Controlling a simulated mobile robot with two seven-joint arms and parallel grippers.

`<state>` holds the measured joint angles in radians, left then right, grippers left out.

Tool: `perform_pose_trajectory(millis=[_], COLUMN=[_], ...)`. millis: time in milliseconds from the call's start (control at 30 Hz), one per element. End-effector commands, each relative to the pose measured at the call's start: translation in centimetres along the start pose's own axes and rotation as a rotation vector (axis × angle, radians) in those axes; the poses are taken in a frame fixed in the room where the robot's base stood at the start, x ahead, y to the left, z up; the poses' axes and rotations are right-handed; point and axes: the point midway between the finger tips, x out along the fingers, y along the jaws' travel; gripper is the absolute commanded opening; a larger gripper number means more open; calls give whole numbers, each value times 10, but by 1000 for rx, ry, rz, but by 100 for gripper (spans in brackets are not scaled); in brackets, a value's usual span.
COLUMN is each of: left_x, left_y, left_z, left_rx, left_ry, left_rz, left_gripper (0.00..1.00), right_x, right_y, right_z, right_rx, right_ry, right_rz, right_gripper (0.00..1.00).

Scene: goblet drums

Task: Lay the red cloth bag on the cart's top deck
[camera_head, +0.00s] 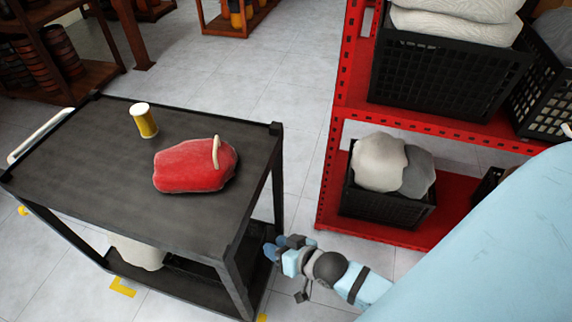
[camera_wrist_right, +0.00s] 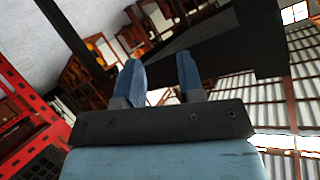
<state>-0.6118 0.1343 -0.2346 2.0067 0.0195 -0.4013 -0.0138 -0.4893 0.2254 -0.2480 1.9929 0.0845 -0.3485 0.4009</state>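The red cloth bag (camera_head: 192,167) lies on the dark top deck (camera_head: 85,160) of the cart, near the deck's right side. A pale loop stands up at the bag's right end. My right gripper (camera_head: 272,248) is beside the cart's right side, lower than the top deck and apart from the bag. In the right wrist view its two blue fingers (camera_wrist_right: 160,78) are spread with nothing between them. My left gripper is not in either view.
A yellow spool with a white top (camera_head: 144,120) stands on the deck behind the bag. A red shelf (camera_head: 345,105) with black crates (camera_head: 440,72) of pale sacks stands at the right. Tiled floor (camera_head: 285,90) is clear between cart and shelf.

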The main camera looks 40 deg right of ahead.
Motion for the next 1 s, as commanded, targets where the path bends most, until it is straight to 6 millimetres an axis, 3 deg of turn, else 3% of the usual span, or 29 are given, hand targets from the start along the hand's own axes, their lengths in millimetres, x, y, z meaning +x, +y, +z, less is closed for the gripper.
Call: perform_pose_trajectory(millis=[33,100,200,567,767,1000], left_x=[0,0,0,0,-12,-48], left_y=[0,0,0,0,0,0], left_z=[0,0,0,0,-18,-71], left_rx=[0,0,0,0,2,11], left_ry=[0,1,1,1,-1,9], left_rz=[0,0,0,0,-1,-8], left_gripper=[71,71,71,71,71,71], right_x=[-10,-19,-28,-32,-42,-71], right_y=[-4,-6,-8,-10,-17,-37], right_z=[19,37,53,60,41,-10], right_rx=[-82,-193,-301,-358,-359,-367], right_ry=[-35,-72,-108,-127,-125,-120], right_rz=[19,36,48,51,52,57], right_gripper=[35,35,35,35,35,35])
